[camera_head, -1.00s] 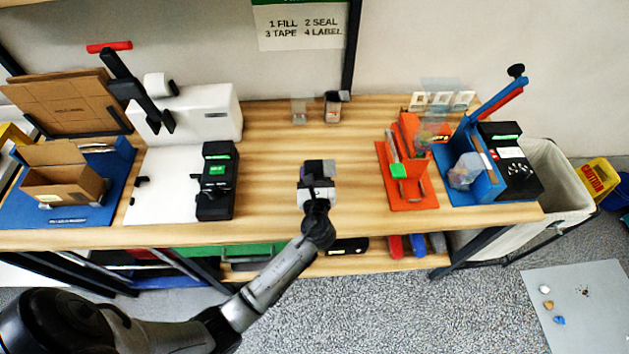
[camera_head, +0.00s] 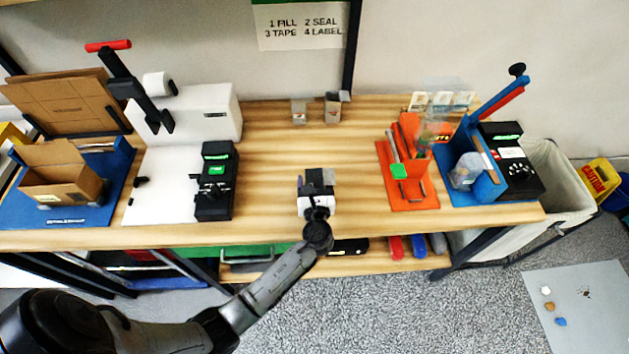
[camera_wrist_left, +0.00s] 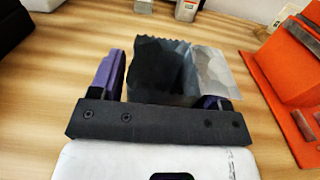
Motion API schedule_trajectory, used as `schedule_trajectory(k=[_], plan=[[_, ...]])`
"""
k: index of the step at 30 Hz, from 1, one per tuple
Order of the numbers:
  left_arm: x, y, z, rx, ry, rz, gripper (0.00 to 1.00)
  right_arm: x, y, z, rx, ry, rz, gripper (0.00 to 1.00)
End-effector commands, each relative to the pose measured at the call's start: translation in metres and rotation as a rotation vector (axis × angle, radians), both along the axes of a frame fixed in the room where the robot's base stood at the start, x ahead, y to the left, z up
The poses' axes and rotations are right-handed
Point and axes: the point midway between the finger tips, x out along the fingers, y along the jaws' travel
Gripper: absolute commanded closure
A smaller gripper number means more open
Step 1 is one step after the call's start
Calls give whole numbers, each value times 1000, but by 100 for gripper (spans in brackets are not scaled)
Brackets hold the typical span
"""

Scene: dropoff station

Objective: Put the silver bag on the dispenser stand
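The silver bag (camera_head: 328,177) is at my left gripper (camera_head: 317,190), over the front middle of the bench. In the left wrist view the bag (camera_wrist_left: 212,72) has a zigzag top edge, a dark left face and a bright right face. It sits between the purple fingers of my left gripper (camera_wrist_left: 165,85) and covers most of the right finger. A thin gap shows beside the left finger; the lower bag is hidden. The orange stand (camera_head: 412,196), which looks like the dispenser stand, is to the right, apart from the bag. My right gripper is out of view.
A blue stand (camera_head: 475,190) with a lever and a black device (camera_head: 512,165) are farther right. A black device (camera_head: 216,180) on a white base is to the left. Two small containers (camera_head: 299,112) (camera_head: 333,108) stand at the back. Bare wood (camera_head: 270,150) lies between.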

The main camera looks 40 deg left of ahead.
Motion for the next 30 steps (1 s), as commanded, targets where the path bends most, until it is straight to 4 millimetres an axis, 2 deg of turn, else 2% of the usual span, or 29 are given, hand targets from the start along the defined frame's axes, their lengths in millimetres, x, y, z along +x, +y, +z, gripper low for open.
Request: schedule_trajectory(k=[3, 11, 15, 19, 30], plan=[[0, 0, 0, 0, 0, 0, 20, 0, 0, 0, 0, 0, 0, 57], [0, 0, 0, 0, 0, 0, 20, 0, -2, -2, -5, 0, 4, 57], [0, 0, -3, -1, -2, 0, 20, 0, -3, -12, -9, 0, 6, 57], [-19, -18, 0, -3, 2, -2, 20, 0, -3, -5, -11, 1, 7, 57], [-73, -68, 0, -1, 2, 0, 20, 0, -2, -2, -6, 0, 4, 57]])
